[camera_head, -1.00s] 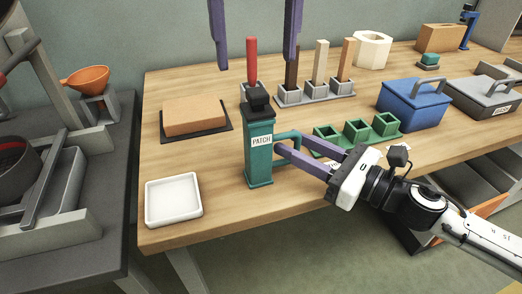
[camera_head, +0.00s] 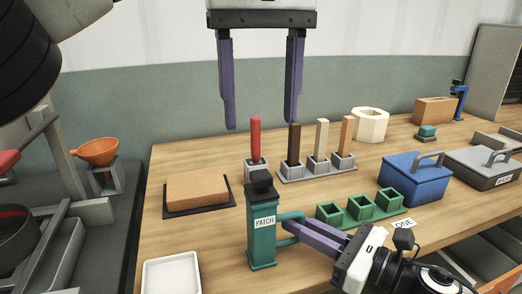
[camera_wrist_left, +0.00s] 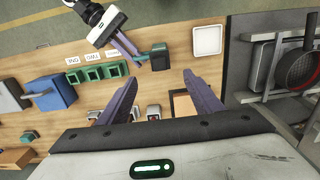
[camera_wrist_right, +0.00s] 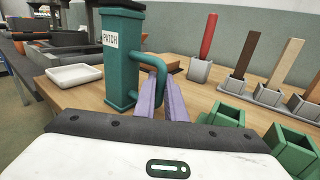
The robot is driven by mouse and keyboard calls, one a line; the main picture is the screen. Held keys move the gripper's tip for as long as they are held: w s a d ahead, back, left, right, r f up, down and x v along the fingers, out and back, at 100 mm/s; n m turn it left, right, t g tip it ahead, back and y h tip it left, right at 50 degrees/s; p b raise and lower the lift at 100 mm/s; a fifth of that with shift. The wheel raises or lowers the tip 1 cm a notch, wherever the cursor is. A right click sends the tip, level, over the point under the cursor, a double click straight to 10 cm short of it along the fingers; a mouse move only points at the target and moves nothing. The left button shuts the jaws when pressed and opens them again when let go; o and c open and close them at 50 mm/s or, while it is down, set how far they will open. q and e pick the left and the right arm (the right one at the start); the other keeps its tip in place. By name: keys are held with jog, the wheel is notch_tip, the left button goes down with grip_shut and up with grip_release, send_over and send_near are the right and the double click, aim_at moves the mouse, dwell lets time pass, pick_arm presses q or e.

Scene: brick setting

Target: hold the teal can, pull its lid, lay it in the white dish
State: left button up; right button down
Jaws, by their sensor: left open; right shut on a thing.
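The teal can (camera_head: 262,241), labelled PATCH, stands upright on the table with its dark lid (camera_head: 260,186) on top. My right gripper (camera_head: 291,226) is shut on the can's side handle; the grip also shows in the right wrist view (camera_wrist_right: 158,78). My left gripper (camera_head: 260,122) is open and empty, high above the table and above the lid in the head view. The white dish (camera_head: 172,276) lies left of the can at the near edge; it appears empty in the left wrist view (camera_wrist_left: 207,40).
A red stick (camera_head: 255,137) stands in a grey holder close behind the can. Other upright sticks (camera_head: 321,140), green cups (camera_head: 359,208), a blue box (camera_head: 412,180) and a brown block on a dark tray (camera_head: 198,189) stand around. Table between block and can is clear.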

aim_at(261, 173)
pick_arm(q)
notch_tip(261, 173, down, 12)
jog(key=shift+r, duration=0.1)
dwell(0.5)
jog(key=c, duration=1.3)
jog(key=shift+o, duration=0.2)
jog(key=shift+w+r, duration=0.1)
jog(key=shift+r, duration=0.2)
jog(key=shift+r, duration=0.9)
